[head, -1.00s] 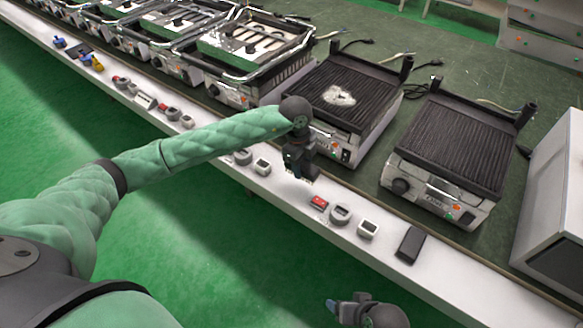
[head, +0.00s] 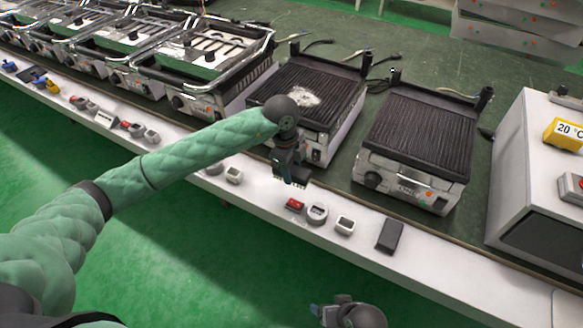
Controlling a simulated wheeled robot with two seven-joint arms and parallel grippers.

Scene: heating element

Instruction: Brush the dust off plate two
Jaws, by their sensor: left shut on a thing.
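A ribbed dark grill plate (head: 335,85) in the middle of the bench carries a pale patch of dust (head: 303,96) on its upper left part. A second ribbed plate (head: 425,130) stands to its right and looks clean. My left gripper (head: 291,178) points down over the white front ledge, before the dusty grill and apart from the dust. It is shut on a small dark thing, perhaps a brush, mostly hidden by the fingers. My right gripper (head: 322,312) is low at the bottom edge, away from the bench; its fingers are too small to read.
The white ledge (head: 440,262) holds a red switch (head: 295,204), a round grey part (head: 317,212), a small white part (head: 345,225) and a black block (head: 389,235). Open grills line up to the left. A white box (head: 535,180) with a yellow 20 °C display (head: 565,133) stands right.

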